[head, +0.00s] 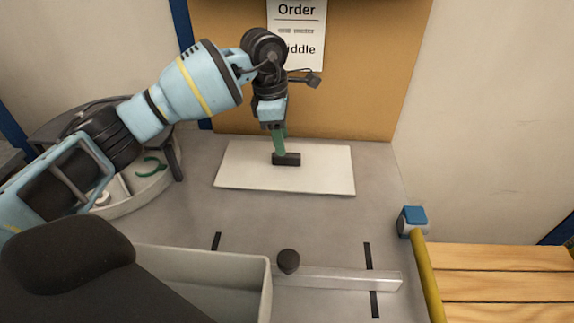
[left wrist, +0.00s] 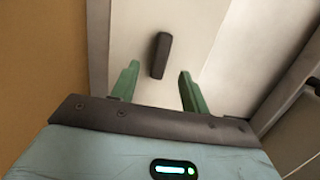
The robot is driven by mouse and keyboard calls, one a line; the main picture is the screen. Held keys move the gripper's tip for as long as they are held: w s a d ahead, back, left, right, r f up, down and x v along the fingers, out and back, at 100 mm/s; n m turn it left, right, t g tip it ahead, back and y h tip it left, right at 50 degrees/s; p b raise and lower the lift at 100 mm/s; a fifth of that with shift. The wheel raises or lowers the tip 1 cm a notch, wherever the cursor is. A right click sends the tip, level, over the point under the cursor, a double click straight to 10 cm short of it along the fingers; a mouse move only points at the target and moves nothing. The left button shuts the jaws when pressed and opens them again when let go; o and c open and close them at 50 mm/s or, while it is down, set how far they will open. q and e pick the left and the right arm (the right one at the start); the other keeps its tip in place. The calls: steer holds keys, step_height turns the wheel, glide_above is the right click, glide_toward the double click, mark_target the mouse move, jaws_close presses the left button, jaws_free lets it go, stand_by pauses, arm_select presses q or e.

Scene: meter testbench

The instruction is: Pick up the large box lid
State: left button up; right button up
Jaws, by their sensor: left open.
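The large box lid (head: 325,172) is a flat white panel lying on the grey table near the back wall. A short black bar handle (head: 287,159) stands up at its middle. My left gripper (head: 279,150) points down over the handle, its green fingers open. In the left wrist view, the handle (left wrist: 160,55) lies ahead of and between the two fingertips (left wrist: 158,72), with a gap on each side. The lid (left wrist: 190,30) fills the background there. In the head view the fingers overlap the handle, so contact is hard to judge. My right gripper is not in view.
A pale open bin (head: 205,262) stands at the front. Right of it lies a clear strip (head: 340,279) with a black knob (head: 288,261). A round tray (head: 150,185) sits left, partly behind my arm. A yellow rail (head: 427,275) borders the right side.

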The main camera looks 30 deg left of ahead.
mark_target(286, 161)
arm_select(q)
steer(key=shift+w+d+f, duration=0.1)
steer(key=shift+d+f, duration=0.05)
steer(key=shift+f, duration=0.7)
steer(key=shift+w+d+f, duration=0.1)
steer(key=shift+d+f, duration=0.1)
steer(key=shift+f, duration=0.6)
steer(key=shift+d+f, duration=0.15)
steer(key=shift+f, duration=0.7)
steer(key=shift+c, duration=0.4)
jaws_close()
